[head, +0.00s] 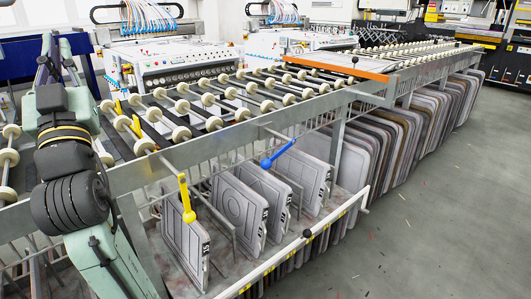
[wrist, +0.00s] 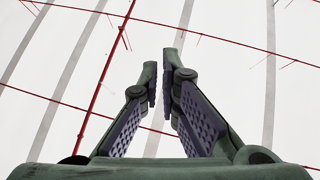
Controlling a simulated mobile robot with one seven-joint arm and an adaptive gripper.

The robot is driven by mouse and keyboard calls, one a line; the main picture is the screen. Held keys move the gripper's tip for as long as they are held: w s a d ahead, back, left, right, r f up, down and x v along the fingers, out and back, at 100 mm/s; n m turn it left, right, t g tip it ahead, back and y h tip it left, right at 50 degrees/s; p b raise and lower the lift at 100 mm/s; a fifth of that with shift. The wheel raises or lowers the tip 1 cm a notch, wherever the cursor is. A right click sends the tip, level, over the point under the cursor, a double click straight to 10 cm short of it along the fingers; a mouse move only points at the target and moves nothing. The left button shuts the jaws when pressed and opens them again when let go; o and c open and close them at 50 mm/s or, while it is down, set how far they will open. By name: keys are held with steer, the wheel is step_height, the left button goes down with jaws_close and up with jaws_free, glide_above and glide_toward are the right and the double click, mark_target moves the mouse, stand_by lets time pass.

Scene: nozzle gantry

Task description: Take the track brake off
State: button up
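Two levers show on the near side of the roller track in the head view. A yellow lever (head: 186,200) hangs down from the side rail at the near end. A blue lever (head: 278,154) sticks out at a slant farther along. I cannot tell which one is the track brake, as no label is readable. My gripper (wrist: 160,75) points up at the ceiling in the wrist view. Its fingertips are close together with a narrow gap and nothing between them. In the head view my arm stands upright at the left, apart from both levers.
The roller track (head: 235,100) runs away to the right, with grey panels (head: 238,212) racked below. A white guard bar (head: 290,250) with a black knob (head: 307,233) runs in front of the panels. An orange beam (head: 335,68) crosses the track.

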steer(key=w+d+f+m+h, duration=0.1)
steer(key=w+d+m+h, duration=0.1)
steer(key=w+h, duration=0.1)
steer(key=w+d+f+m+h, duration=0.2)
steer(key=w+d+h, duration=0.1)
steer(key=w+h, duration=0.1)
steer(key=w+d+f+m+g+h, duration=0.1)
steer(key=w+d+m+h, duration=0.1)
steer(key=w, duration=0.4)
steer(key=shift+d+f+m+h, duration=0.15)
steer(key=shift+d+m+h, duration=0.25)
steer(key=shift+h, duration=0.7)
jaws_close()
steer(key=w+d+f+m+g+h, duration=0.2)
steer(key=d+f+m+g+h, duration=0.2)
steer(key=d+f+g, duration=0.2)
steer(key=w+d+f+m+g+h, duration=0.3)
steer(key=d+f+g, duration=0.4)
steer(key=d+f, duration=0.3)
steer(key=shift+d+m+h, duration=0.5)
steer(key=shift+d+m, duration=0.6)
steer(key=shift+d, duration=0.05)
steer(key=s+a+f+p+x, duration=0.1)
steer(key=f+x, duration=0.1)
steer(key=x, duration=1)
steer(key=shift+w+f+p, duration=0.2)
steer(key=shift+f+p, duration=0.2)
steer(key=shift+f, duration=0.05)
